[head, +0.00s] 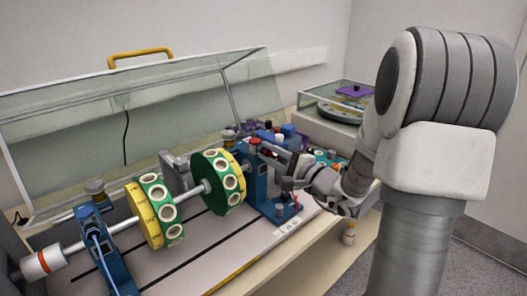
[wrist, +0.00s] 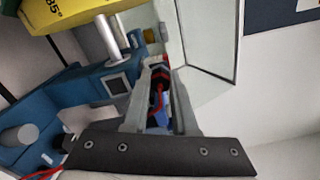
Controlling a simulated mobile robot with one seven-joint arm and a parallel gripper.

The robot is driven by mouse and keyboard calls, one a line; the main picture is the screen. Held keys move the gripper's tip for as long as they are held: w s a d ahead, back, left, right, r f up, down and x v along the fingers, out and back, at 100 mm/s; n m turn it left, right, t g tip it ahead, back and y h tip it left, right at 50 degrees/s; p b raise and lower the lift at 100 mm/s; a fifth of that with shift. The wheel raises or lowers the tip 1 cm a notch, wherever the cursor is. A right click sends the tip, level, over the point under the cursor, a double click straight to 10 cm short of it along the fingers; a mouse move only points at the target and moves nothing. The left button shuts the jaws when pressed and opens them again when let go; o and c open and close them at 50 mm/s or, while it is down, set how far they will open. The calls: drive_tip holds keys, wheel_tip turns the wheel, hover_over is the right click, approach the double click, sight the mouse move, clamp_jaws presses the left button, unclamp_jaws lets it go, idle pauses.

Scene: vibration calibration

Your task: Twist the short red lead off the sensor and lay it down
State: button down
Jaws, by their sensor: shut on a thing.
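My gripper (wrist: 160,76) is shut on the short red lead (wrist: 158,98), whose dark and red end sits between the fingers in the wrist view. In the head view my gripper (head: 283,160) is beside the top of the right blue bearing stand (head: 257,180). The fingers hide most of the lead, and I cannot tell whether its end is still joined to the sensor. The sensor itself is not clearly seen behind the fingers. The blue stand also shows left of the fingers in the wrist view (wrist: 88,90).
A shaft with a yellow-green disc (head: 150,213) and a green disc (head: 218,182) runs to a left blue stand (head: 100,245). A raised clear guard (head: 130,95) stands behind. Small coloured items crowd the bench behind the gripper. Another red wire (wrist: 45,172) shows at the wrist view's lower left.

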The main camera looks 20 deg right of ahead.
drive_tip(key=shift+n+b, duration=2)
drive_tip(key=shift+b, duration=1.6)
idle(0.3)
drive_tip(key=shift+f+n+b, duration=0.1)
drive_tip(key=shift+n+b, duration=1.5)
drive_tip(key=shift+b, duration=1.9)
idle(0.6)
